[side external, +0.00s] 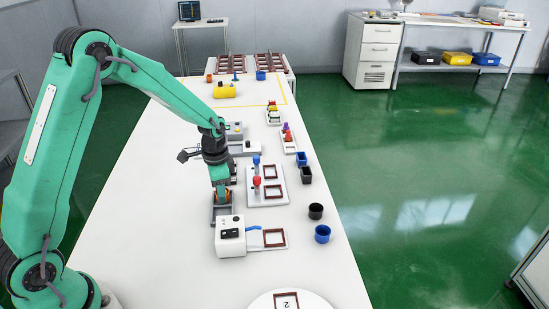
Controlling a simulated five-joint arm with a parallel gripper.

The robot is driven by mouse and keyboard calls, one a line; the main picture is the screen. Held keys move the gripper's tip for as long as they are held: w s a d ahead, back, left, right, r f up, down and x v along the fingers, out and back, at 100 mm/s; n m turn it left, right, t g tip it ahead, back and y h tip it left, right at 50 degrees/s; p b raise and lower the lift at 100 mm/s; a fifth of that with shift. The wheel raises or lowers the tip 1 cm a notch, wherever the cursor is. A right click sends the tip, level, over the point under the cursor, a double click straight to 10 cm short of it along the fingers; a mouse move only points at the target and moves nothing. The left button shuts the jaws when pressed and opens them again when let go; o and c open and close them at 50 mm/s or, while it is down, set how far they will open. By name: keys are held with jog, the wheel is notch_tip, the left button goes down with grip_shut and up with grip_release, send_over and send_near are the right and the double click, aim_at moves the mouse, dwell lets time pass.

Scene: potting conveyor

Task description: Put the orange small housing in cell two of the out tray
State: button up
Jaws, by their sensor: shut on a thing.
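My gripper (221,193) points down over the near middle of the white bench. It is shut on the orange small housing (222,198), of which only a small orange patch shows between and below the jaws. The housing is at or just above a grey holder (221,216); I cannot tell whether it touches it. No tray is clearly labelled as the out tray. A rack with dark red cells (250,66) stands at the far end of the bench. A white round plate (262,305) at the front carries a dark red frame marked 2.
A white box device (230,237) stands just in front of the holder. A board with red and blue knobs (279,184) is to the right. The bench's left side is clear.

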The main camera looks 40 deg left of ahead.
jog(key=o, duration=1)
notch_tip(320, 180, up, 12)
jog(key=shift+r, duration=0.1)
jog(key=shift+r, duration=0.1)
dwell(0.6)
